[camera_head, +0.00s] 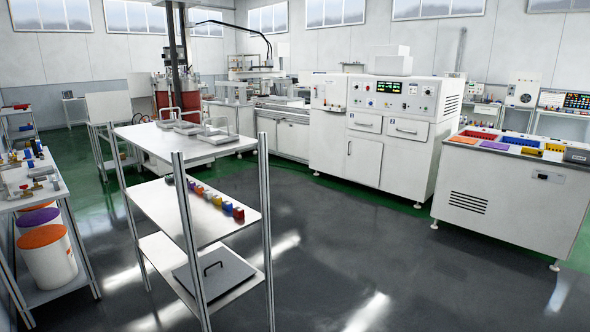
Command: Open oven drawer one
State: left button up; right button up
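A large white machine (375,165) with a control panel stands against the back, right of centre; it looks like the oven. Two drawer fronts with handles sit side by side below its panel, a left drawer (364,122) and a right drawer (408,129). Both look shut. I cannot read any label that tells which one is drawer one. Below them is a cabinet door (364,160). Neither of my grippers is in view.
A white cabinet with coloured bins (505,190) stands at the right. A side table (35,190) is at the left. Dark floor (345,235) before the machine is clear.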

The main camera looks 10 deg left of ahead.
aim_at(370, 123)
jog(key=i+j+z, duration=0.15)
jog(key=i, duration=7.2)
jog(key=l, duration=0.05)
